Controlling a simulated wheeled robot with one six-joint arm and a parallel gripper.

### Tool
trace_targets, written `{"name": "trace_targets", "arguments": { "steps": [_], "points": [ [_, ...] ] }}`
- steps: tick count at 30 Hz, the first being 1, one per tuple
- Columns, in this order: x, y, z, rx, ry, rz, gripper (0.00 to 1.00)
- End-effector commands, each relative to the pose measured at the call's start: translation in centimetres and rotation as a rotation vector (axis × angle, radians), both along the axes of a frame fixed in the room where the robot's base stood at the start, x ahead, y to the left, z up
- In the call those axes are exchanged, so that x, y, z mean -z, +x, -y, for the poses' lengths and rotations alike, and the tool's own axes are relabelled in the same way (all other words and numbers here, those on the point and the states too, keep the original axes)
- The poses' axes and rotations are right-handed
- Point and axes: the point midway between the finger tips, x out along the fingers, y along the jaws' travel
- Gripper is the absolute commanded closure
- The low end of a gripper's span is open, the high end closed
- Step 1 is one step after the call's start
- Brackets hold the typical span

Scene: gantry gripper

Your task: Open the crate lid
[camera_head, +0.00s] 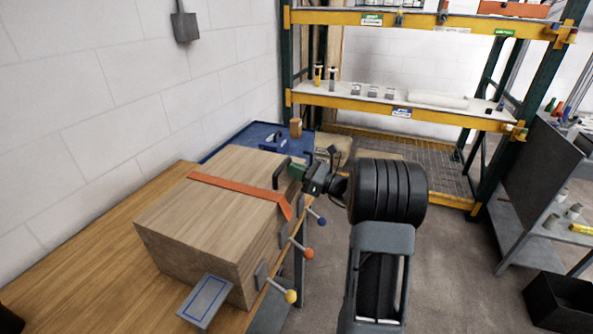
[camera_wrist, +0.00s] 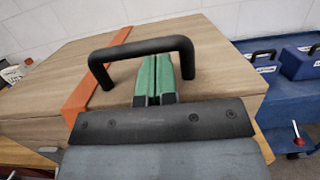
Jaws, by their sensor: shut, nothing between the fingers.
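The wooden crate (camera_head: 215,185) stands on the workbench, and its flat top looks closed in the head view. A black bar handle (camera_wrist: 140,48) is on the crate; it also shows as a dark loop (camera_head: 279,172) in the head view. My gripper (camera_wrist: 162,62) has green fingers pressed together with nothing between them. The fingertips are at the handle, inside its outline and just below the bar in the wrist view. I cannot tell whether they touch it. An orange strap (camera_head: 235,190) runs across the top and over the near right edge; it also shows in the wrist view (camera_wrist: 95,85).
Levers with blue, orange and yellow knobs (camera_head: 291,296) stick out at the crate's right side. A grey block with a blue outline (camera_head: 206,300) is in front. A blue surface with a blue box (camera_head: 273,143) lies behind. A yellow-beamed rack (camera_head: 400,105) stands beyond. Open floor (camera_head: 455,270) is right.

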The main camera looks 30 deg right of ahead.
Motion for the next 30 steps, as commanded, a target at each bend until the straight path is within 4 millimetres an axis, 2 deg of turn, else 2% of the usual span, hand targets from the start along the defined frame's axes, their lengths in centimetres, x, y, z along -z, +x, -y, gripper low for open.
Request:
{"name": "trace_targets", "arguments": {
  "steps": [8,18,24,30],
  "points": [
    [-4.4,0.9,-0.9,-0.003,-0.075,-0.073,1.0],
    [-10.4,3.7,-3.5,-0.004,-0.095,-0.098,1.0],
    [-12.8,5.4,-5.0,-0.003,-0.092,-0.097,1.0],
    [-14.1,6.5,-6.0,-0.002,-0.093,-0.098,1.0]
  ]
}}
